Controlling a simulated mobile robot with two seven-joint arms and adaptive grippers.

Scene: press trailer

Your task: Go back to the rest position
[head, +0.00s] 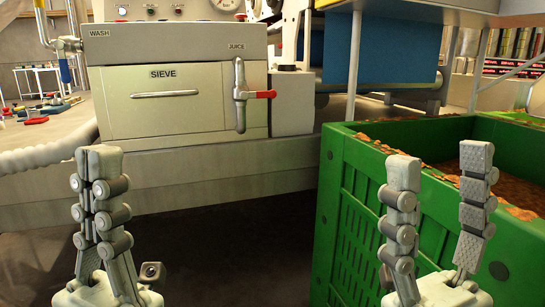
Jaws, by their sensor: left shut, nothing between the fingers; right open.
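My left gripper (100,158) stands upright at the lower left of the head view, its fingers shut together with nothing between them. It is in front of the grey press trailer (230,170), apart from it as far as I can tell. My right gripper (440,165) stands upright at the lower right, its two fingers spread wide and empty. Behind it is a green crate (345,190), partly hidden by its fingers. I cannot tell how much room is between this gripper and the crate wall.
The trailer has a SIEVE drawer (165,98), a WASH and JUICE panel (180,42) and a red-handled valve (240,95). A ribbed white hose (40,157) runs at the left. Brown pieces (520,185) lie in the crate. Dark floor (240,250) between my grippers is clear.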

